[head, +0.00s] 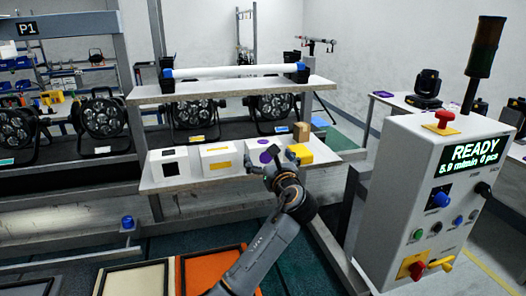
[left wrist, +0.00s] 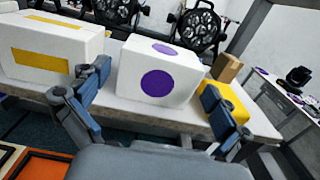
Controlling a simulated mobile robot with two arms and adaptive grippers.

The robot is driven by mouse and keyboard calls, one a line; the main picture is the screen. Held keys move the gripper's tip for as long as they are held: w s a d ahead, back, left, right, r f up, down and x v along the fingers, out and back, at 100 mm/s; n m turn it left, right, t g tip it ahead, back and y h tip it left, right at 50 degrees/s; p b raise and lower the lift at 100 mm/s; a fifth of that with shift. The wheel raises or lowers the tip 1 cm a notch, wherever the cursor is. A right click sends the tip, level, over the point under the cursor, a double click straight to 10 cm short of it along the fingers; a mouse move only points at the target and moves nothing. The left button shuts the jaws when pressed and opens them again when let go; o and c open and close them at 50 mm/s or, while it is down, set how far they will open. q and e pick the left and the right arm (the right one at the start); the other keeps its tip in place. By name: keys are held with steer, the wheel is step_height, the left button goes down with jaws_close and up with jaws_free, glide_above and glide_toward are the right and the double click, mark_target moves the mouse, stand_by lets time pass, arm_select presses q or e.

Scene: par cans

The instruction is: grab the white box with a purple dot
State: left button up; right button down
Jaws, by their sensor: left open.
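The white box with a purple dot (left wrist: 175,78) stands on the shelf in the left wrist view, with one purple dot on its front and one on its top. In the head view the same box (head: 258,153) is partly hidden behind my left gripper. My left gripper (head: 268,172) is open and empty. In the left wrist view its fingers (left wrist: 155,108) are spread wide, one to each side of the box and nearer the camera. I see no contact with the box. My right gripper is not in view.
On the same shelf (head: 203,182) stand a white box with a yellow bar (head: 218,160), a white box with a black square (head: 169,166), a yellow block (head: 301,153) and a small brown box (head: 301,131). A control console (head: 415,200) stands at right. Par cans (head: 102,118) line the back.

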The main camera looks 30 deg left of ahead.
mark_target(263, 146)
arm_select(q)
steer(key=p+x, duration=0.1)
steer(key=x, duration=0.4)
steer(key=shift+w+a+p, duration=0.25)
steer(key=shift+w+p, duration=0.05)
steer(key=c, duration=1)
steer(key=shift+c, duration=0.4)
steer(key=shift+r, duration=0.15)
